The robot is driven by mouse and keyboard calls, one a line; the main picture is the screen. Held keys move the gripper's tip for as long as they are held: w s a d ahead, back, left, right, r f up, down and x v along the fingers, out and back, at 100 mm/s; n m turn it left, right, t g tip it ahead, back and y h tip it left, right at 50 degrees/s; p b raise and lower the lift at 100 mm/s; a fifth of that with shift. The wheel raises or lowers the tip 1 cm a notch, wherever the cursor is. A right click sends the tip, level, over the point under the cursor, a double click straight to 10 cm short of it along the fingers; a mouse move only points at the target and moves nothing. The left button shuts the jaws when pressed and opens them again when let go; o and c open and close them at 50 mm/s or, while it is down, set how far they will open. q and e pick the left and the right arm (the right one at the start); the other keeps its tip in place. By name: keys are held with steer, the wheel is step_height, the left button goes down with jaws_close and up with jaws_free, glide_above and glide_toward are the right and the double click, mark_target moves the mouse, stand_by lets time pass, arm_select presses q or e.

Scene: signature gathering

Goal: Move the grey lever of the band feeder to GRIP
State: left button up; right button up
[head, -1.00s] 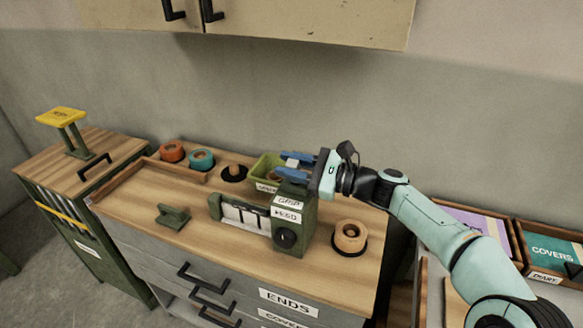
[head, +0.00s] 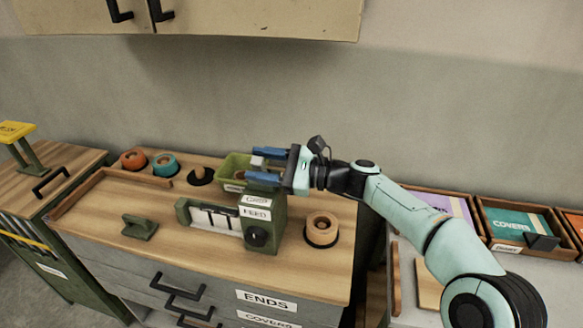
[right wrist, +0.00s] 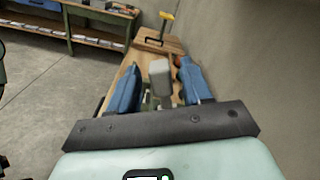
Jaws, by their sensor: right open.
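The green band feeder (head: 263,234) stands on the wooden top of the drawer cabinet. It has a black knob on its front and two white labels, the upper reading GRIP as far as I can tell, the lower FEED. My right gripper (head: 254,165) is open above the feeder, its blue fingers pointing left. The grey lever (head: 257,160) shows as a pale block between the fingers, partly hidden by them. In the right wrist view the lever (right wrist: 159,76) stands between the two fingers, with gaps on both sides. My left gripper is not in view.
A green bin (head: 236,166) sits behind the feeder. An orange roll (head: 322,229) stands to its right. Orange and teal rolls (head: 164,165) stand at the back left. A small green block (head: 139,227) lies left of the feeder. The wall rises close behind.

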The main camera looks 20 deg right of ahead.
steer(key=v, duration=1.1)
steer(key=shift+s+d, duration=0.25)
steer(key=shift+d, duration=0.05)
